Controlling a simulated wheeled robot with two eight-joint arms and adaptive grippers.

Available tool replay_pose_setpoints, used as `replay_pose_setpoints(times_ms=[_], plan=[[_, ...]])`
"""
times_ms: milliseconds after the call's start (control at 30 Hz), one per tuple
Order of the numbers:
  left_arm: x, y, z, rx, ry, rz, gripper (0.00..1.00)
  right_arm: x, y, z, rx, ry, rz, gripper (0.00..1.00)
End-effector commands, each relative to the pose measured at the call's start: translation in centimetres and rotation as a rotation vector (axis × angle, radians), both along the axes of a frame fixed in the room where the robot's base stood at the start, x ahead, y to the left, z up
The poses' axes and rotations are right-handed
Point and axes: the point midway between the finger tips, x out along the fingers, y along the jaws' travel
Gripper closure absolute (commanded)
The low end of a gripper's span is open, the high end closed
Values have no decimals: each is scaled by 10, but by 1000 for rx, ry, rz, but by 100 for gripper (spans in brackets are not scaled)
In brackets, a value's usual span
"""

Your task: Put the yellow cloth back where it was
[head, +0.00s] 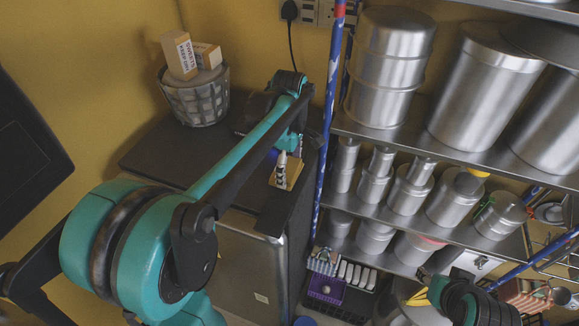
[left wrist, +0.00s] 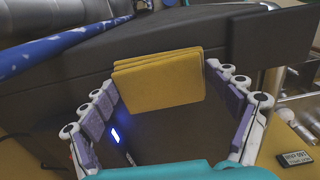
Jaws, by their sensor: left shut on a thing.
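The yellow cloth (left wrist: 160,82) is a folded, layered square pad. It sits between the fingers of my left gripper (left wrist: 168,98) in the left wrist view. In the head view, the cloth (head: 291,172) shows as a small tan-yellow piece at the end of my left arm. My left gripper (head: 285,163) is shut on it over the right edge of a dark cabinet top (head: 165,155). I cannot tell whether the cloth touches the top. My right gripper's fingers do not show; only part of my right arm shows at the lower right.
A grey basket (head: 195,103) with small boxes stands on the cabinet's back left. A blue post (head: 325,130) rises close to the right of my left gripper. Metal shelves (head: 400,150) hold several steel canisters. A purple item (head: 325,287) sits below. The cabinet top's left part is clear.

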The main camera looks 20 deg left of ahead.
Motion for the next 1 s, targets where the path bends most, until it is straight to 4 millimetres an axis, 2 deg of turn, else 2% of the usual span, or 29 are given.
replay_pose_setpoints(times_ms=[400, 433, 467, 833, 1000], plan=[[0, 0, -8, 0, 0, 0, 43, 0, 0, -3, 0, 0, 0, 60], [0, 0, -7, 0, 0, 0, 6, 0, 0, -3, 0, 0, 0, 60], [0, 0, -7, 0, 0, 0, 0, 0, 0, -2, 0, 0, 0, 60], [0, 0, -5, 0, 0, 0, 0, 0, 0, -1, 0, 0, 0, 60], [0, 0, 12, 0, 0, 0, 0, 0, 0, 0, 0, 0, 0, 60]])
